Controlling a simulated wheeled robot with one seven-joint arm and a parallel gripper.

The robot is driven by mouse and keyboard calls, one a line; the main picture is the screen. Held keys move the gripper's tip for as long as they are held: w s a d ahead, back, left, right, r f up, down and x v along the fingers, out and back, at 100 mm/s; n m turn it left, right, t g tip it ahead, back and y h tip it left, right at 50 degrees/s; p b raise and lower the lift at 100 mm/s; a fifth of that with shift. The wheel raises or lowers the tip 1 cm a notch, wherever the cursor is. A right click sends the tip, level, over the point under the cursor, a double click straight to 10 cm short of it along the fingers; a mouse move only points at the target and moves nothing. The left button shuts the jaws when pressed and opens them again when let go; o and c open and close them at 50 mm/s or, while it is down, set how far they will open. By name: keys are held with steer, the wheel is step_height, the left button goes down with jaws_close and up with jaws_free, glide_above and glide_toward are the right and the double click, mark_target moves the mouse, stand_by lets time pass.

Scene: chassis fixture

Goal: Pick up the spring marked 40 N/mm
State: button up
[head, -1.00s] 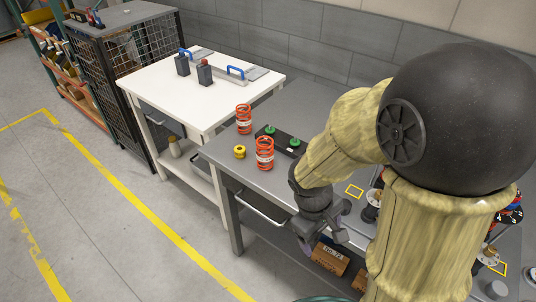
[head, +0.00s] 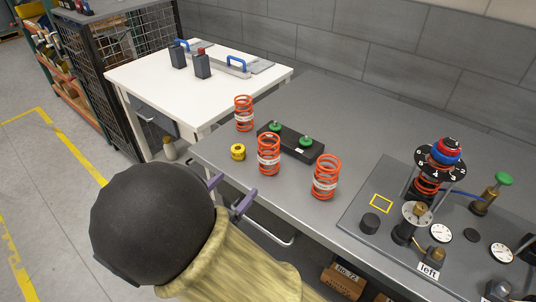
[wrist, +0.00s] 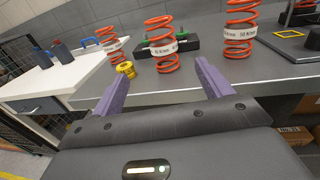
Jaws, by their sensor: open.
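Three orange coil springs with white label bands stand upright on the grey bench: a back-left spring (head: 244,113), a middle spring (head: 268,154) and a right spring (head: 326,177). In the wrist view they show as a left spring (wrist: 110,42), a middle spring (wrist: 161,45) and a right spring (wrist: 240,28). The bands carry small N/mm print; I cannot read the numbers surely. My gripper (head: 230,192) is open and empty at the bench's front edge. Its purple fingers (wrist: 163,70) point toward the middle spring, apart from it.
A black block with green knobs (head: 290,142) stands behind the middle spring. A yellow ring-shaped part (head: 238,152) lies left of it. A fixture plate (head: 358,211) with dials and another orange spring (head: 427,186) is at right. A white table (head: 130,72) stands at left.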

mark_target(263, 157)
steer(key=x, duration=1.2)
steer(key=shift+d+r, duration=0.1)
steer(key=shift+d, duration=0.2)
steer(key=x, duration=0.5)
steer(key=shift+d, duration=0.1)
stand_by(0.3)
steer(key=c, duration=1.4)
steer(key=shift+o, duration=0.2)
